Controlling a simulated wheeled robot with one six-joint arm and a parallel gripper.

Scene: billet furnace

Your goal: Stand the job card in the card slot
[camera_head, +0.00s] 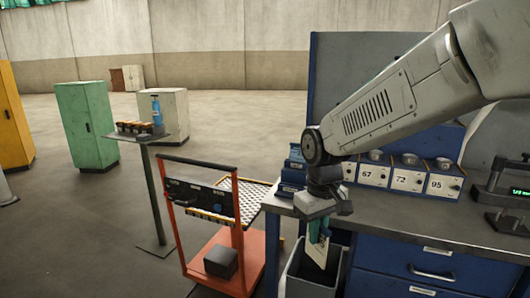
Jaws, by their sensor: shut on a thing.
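My gripper (319,233) hangs at the front left edge of the workbench, pointing down. It is shut on a small pale card (318,254), which I take to be the job card. The card hangs below the fingers, slightly tilted, over or in front of a grey open bin (303,287). Its upper part is hidden by the fingers. I cannot make out for certain which thing is the card slot. A dark labelled panel (200,197) on the orange trolley and small blue boxes (293,170) on the bench show to the left of my arm.
The orange trolley (235,240) with a chequered top stands left of the workbench (410,213). Numbered boxes (408,180) and a scale-like device (505,188) are on the bench.

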